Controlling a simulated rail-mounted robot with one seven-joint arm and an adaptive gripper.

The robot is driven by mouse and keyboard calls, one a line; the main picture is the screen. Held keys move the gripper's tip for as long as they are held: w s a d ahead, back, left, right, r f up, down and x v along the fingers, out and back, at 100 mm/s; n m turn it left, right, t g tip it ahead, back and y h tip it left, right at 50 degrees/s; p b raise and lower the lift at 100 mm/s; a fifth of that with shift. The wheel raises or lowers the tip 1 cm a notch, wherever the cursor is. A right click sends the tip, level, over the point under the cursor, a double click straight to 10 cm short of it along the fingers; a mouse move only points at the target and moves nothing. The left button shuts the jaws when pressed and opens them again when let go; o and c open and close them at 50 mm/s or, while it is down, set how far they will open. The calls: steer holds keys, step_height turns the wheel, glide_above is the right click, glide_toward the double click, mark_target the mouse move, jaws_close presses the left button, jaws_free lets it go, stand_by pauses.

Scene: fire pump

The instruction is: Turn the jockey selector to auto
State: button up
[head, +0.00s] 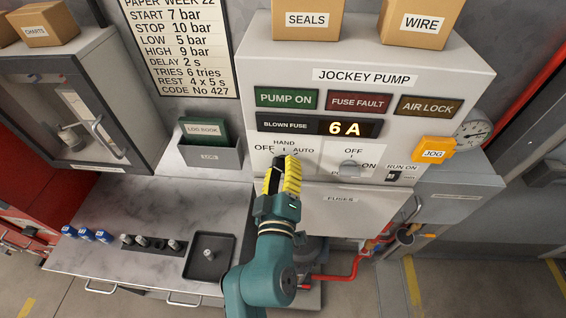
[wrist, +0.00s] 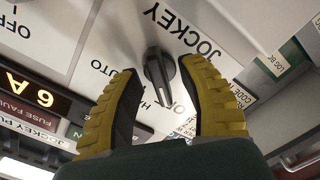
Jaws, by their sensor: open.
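The jockey selector (wrist: 158,72) is a dark elongated knob on a white plate lettered JOCKEY. In the wrist view it sits between my gripper's fingertips (wrist: 157,72), with small gaps visible on both sides. AUTO lies left of it, partly behind a finger. In the head view my gripper (head: 282,167), with yellow ribbed fingers, is open in front of the OFF, HAND and AUTO marks on the panel (head: 310,145) and hides most of the knob.
To the right on the panel are a second selector (head: 351,168), a RUN ON switch (head: 394,176) and an orange JOG box (head: 434,150). The blown fuse display (head: 320,126) is above. A log book holder (head: 210,154) stands left, over a counter with a tray (head: 208,258).

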steer(key=shift+w, duration=0.45)
steer(key=shift+s, duration=0.1)
jaws_close()
